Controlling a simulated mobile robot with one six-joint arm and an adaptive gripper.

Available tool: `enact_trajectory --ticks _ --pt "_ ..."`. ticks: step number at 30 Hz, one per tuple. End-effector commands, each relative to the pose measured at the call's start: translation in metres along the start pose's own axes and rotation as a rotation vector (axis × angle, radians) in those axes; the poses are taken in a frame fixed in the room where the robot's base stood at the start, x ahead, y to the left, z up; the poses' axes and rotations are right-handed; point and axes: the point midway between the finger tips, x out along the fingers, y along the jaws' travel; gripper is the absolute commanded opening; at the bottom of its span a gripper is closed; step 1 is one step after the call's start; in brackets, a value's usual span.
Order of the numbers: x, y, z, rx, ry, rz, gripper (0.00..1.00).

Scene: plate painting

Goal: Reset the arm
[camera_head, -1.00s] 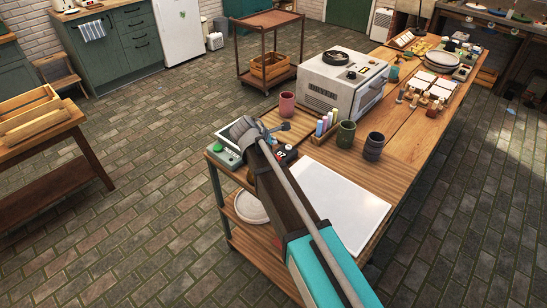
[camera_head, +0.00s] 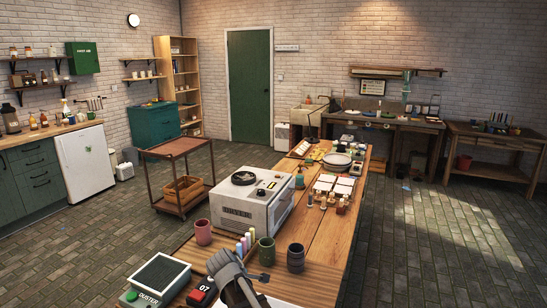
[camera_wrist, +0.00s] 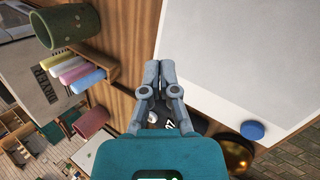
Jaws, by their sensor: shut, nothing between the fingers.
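My gripper (camera_wrist: 159,82) is shut and empty. In the wrist view its fingertips are together over the bare wood of the worktable (camera_wrist: 130,50), beside a white sheet or board (camera_wrist: 225,60). In the head view my gripper (camera_head: 228,262) shows at the bottom, above the near end of the table, left of the dark mug (camera_head: 296,258). Most of my arm lies below the head picture.
Near the gripper stand a green cup (camera_head: 266,251), a pink cup (camera_head: 203,232), several pastel sticks (camera_head: 245,243), a device marked 07 (camera_head: 201,292) and a duster box (camera_head: 160,275). A white oven (camera_head: 245,205) stands behind. Open floor (camera_head: 430,240) lies right of the table.

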Motion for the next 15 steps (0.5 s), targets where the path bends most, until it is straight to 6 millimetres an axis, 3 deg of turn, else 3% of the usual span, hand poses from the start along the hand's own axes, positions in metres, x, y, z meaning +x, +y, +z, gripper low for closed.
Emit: enact_trajectory --ticks 1,3,15 --pt "0.002 -0.003 0.022 0.065 -0.006 -0.030 0.00" --pt "0.007 -0.007 0.045 0.158 -0.013 -0.070 0.00" --pt "0.019 -0.042 0.165 0.687 -0.072 -0.294 0.00"
